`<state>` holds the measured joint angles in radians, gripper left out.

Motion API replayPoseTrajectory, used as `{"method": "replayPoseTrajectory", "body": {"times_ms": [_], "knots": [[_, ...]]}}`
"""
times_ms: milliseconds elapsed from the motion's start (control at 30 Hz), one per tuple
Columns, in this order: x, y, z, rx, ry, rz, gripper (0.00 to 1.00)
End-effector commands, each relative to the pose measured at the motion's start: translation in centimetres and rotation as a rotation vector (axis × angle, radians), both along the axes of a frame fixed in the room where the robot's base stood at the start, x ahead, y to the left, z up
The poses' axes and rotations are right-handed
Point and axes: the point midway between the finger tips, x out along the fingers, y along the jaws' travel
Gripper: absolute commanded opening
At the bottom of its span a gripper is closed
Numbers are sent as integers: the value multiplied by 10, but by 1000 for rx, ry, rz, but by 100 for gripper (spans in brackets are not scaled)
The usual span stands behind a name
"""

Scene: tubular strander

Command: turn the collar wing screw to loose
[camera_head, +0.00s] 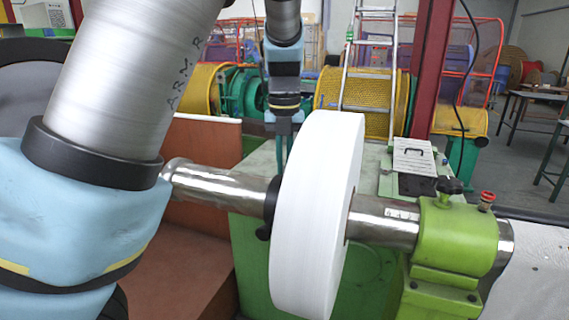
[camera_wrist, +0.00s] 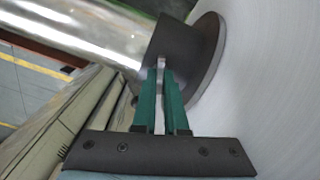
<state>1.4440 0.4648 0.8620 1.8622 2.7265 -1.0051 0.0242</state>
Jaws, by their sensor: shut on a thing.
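The dark collar (camera_head: 271,200) sits around the shiny metal shaft (camera_head: 222,184), against the left face of a large white roll (camera_head: 318,215). In the wrist view the collar (camera_wrist: 205,45) has a flange beside the white roll (camera_wrist: 270,100). My gripper (camera_wrist: 161,75) has green fingers closed on the thin, light wing screw (camera_wrist: 161,63) at the collar. In the head view my gripper (camera_head: 284,155) comes down from above, behind the roll's upper left edge, and its fingertips are partly hidden. A small dark knob (camera_head: 263,232) shows at the collar's lower left.
A green bearing block (camera_head: 458,235) with a black knob (camera_head: 451,188) and a red-topped knob (camera_head: 487,200) carries the shaft at right. A green cabinet (camera_head: 385,160) stands behind the roll. A ladder (camera_head: 370,60) and yellow reels (camera_head: 360,92) are farther back.

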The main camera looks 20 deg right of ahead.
Motion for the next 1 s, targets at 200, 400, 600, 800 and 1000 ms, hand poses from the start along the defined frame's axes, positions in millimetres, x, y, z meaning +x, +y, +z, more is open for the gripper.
{"method": "replayPoseTrajectory", "body": {"times_ms": [200, 400, 600, 800, 1000], "knots": [[0, -1, 0, 0, -2, 206, 0], [0, -1, 0, 0, -2, 397, 0], [0, 0, 1, 0, -3, 587, 0], [0, -1, 1, 0, -4, 778, 0], [0, -1, 0, 0, -4, 967, 0]]}}
